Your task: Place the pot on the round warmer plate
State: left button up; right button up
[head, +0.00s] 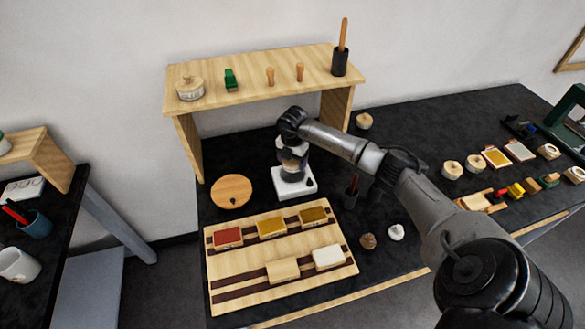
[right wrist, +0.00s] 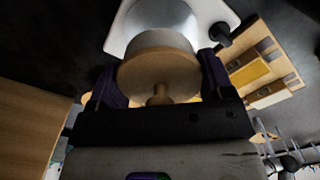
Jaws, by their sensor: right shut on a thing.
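My right gripper (head: 291,158) is above the white warmer (head: 293,187), which has a black knob on its right side. In the right wrist view the gripper's dark fingers (right wrist: 158,88) are on either side of a pot with a round wooden lid and small knob (right wrist: 158,75). A silvery round body (right wrist: 162,27) shows beyond the lid, over the white warmer base (right wrist: 116,42). The round plate is hidden, and I cannot tell whether the pot touches it. My left gripper is not in view.
A round wooden disc (head: 231,191) lies left of the warmer. A wooden tray (head: 235,262) with coloured blocks is in front. A wooden shelf (head: 255,87) stands behind. A dark cup (head: 351,192) and small pots (head: 452,169) lie to the right.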

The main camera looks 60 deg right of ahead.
aim_at(293, 168)
jog(key=shift+f, duration=1.95)
jog(key=shift+f, duration=0.1)
jog(key=o, duration=1.8)
